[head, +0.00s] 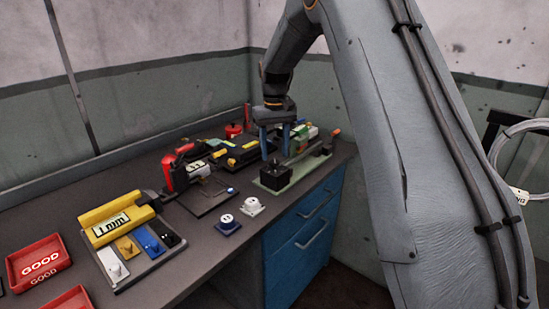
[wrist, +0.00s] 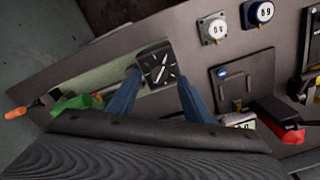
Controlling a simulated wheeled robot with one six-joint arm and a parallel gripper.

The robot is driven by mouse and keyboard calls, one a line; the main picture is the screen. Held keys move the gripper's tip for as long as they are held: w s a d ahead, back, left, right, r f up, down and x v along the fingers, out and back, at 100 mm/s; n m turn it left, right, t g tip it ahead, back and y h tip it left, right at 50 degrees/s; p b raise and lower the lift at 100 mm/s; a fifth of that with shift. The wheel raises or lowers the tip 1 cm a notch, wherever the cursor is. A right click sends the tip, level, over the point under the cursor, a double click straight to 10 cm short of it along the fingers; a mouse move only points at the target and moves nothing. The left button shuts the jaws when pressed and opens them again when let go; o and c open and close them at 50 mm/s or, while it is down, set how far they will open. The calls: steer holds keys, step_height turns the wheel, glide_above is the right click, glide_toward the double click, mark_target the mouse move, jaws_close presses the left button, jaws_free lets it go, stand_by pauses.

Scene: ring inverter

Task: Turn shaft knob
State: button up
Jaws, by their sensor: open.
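A black square block (head: 275,174) stands on a light green plate (head: 314,160) near the right end of the bench. In the wrist view its top (wrist: 158,66) shows a dial with white tick marks and a white pointer; I cannot make out a separate shaft. My gripper (head: 276,153) points down, with its two blue fingers apart and nothing held. In the wrist view the gripper (wrist: 159,78) has one fingertip on each side of the dial's near part. I cannot tell whether the fingers touch the block or hang above it.
A white dial (head: 251,206) and a dark blue dial (head: 228,225) stand by the bench's front edge. A red-and-black tool (head: 176,170) stands near a dark plate. A yellow gauge (head: 112,222) and red GOOD tray (head: 39,262) are farther left. An orange-tipped tool (wrist: 22,112) lies beyond the block.

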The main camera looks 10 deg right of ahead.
mark_target(275, 161)
step_height(275, 161, up, 5)
steer(key=shift+r+b, duration=0.1)
steer(key=shift+b, duration=0.45)
steer(key=s+f, duration=0.3)
steer(key=s, duration=0.8)
steer(key=s+f, duration=0.4)
steer(key=s, duration=0.8)
steer(key=s+f+m+t, duration=0.1)
steer(key=s+f, duration=0.3)
steer(key=s, duration=0.7)
steer(key=shift+s+d, duration=0.2)
steer(key=shift+s, duration=0.15)
